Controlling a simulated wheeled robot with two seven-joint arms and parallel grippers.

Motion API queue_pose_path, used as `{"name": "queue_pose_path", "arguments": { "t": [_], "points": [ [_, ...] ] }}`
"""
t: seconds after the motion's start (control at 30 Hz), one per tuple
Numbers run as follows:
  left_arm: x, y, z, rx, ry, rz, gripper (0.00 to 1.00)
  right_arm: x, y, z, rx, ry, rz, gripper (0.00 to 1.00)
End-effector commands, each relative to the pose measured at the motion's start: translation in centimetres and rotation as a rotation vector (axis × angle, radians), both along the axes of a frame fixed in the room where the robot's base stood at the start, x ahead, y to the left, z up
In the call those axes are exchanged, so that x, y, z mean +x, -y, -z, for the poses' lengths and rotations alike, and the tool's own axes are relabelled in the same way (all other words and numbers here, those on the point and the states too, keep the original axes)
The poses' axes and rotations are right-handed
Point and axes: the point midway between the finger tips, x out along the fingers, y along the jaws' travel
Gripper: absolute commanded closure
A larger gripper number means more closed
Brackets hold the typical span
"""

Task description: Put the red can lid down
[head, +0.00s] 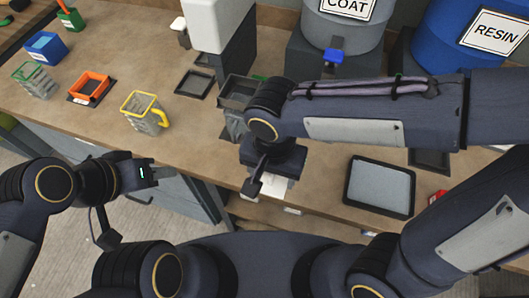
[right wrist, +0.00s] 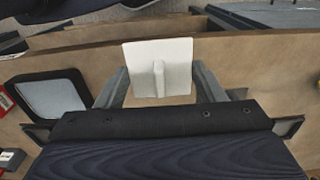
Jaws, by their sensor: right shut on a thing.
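My right gripper (right wrist: 160,88) is shut on a white square plate with a raised ridge (right wrist: 177,57), which looks like a lid. In the head view the plate (head: 293,209) shows partly below my right wrist, over the front edge of the bench; my wrist hides the rest and the fingertips. Whether it touches anything is unclear. No red lid is plain to see. A small red object (head: 439,196) is at the right, partly hidden by my arm; it also shows at the left edge of the right wrist view (right wrist: 5,101). My left gripper (head: 147,174) is off the bench front, its jaws unclear.
A black tray with a grey pad (head: 382,168) lies on the wooden bench (head: 322,190). Yellow-rimmed (head: 144,112) and green-rimmed (head: 35,80) jugs and an orange square container (head: 90,87) stand at left. Grey (head: 345,45) and blue (head: 455,45) drums stand behind.

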Motion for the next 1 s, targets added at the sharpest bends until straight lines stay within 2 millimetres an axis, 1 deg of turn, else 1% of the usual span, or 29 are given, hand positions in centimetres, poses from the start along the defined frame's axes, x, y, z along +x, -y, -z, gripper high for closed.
{"name": "queue_pose_path", "arguments": {
  "t": [0.03,0.17,0.2,0.3,0.4,0.67,0.73,0.83,0.9,1.0],
  "points": [
    [0.0,0.0,-0.6,0.000,0.000,0.000,0.64,1.3,-0.2,0.4,-0.004,-0.007,0.004,0.59],
    [0.0,0.0,-1.4,0.000,0.000,0.000,0.64,4.5,-0.7,1.8,-0.003,-0.006,0.003,0.59],
    [0.0,0.0,-1.4,0.000,0.000,0.000,0.64,5.2,-0.8,2.7,-0.004,-0.007,0.002,0.59],
    [0.0,0.0,-1.7,0.000,0.000,0.000,0.64,6.7,-1.0,4.7,-0.003,-0.006,0.002,0.59],
    [0.0,0.0,-1.9,0.000,0.000,0.000,0.64,7.9,-1.2,6.2,-0.003,-0.005,0.000,0.59],
    [0.0,0.0,-2.3,0.000,0.000,0.000,0.64,9.5,-1.5,8.1,-0.001,-0.003,0.000,0.59],
    [0.0,0.0,-2.3,0.000,0.000,0.000,0.64,9.4,-1.5,9.4,-0.003,-0.003,-0.001,0.59],
    [0.0,0.0,-2.4,0.000,0.000,0.000,0.64,9.4,-1.5,10.6,-0.003,-0.002,-0.001,0.59],
    [0.0,0.0,-2.4,0.000,0.000,0.000,0.64,9.5,-1.5,11.0,0.000,0.000,0.000,0.59],
    [0.0,0.0,-2.4,0.000,0.000,0.000,0.64,9.5,-1.5,11.0,0.001,0.001,0.000,0.59]
  ]
}}
